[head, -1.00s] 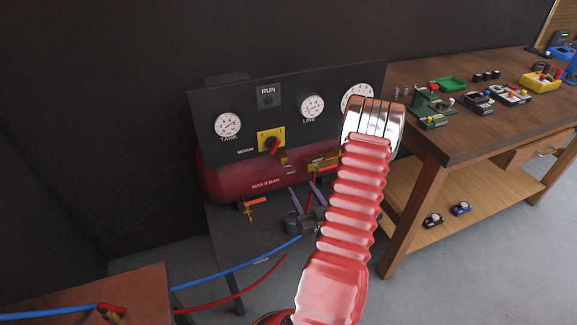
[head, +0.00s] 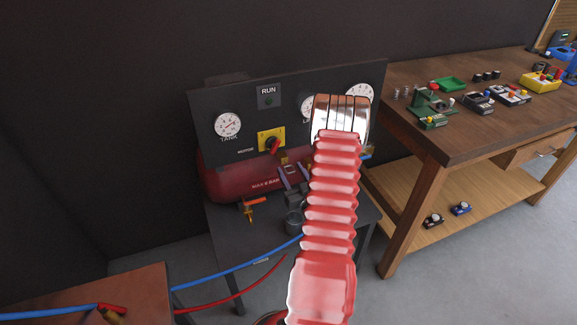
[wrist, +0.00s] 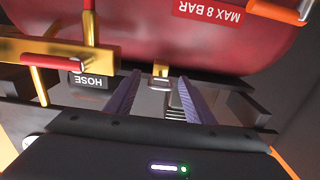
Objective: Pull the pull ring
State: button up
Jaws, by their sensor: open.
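My gripper (wrist: 160,77) shows in the wrist view as two purple fingers, spread apart with nothing held. A small brass fitting (wrist: 160,70) lies between and just beyond the fingertips, at the lower edge of the red tank (wrist: 150,25); I cannot make out a distinct pull ring on it. In the head view the purple fingers of my gripper (head: 291,172) show in front of the red tank (head: 225,180), left of my red arm, which hides part of the compressor. Contact with the fitting cannot be told.
A brass pipe (wrist: 50,52) with red handles lies left of the fingers, near the HOSE label (wrist: 88,80). An orange-handled valve (head: 252,203) hangs below the tank. A gauge panel (head: 200,115) stands behind, and a wooden workbench (head: 440,150) is at right.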

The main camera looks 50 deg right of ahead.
aim_at(288, 166)
jog(key=shift+x, duration=1.7)
jog(key=shift+c, duration=0.5)
grip_shut()
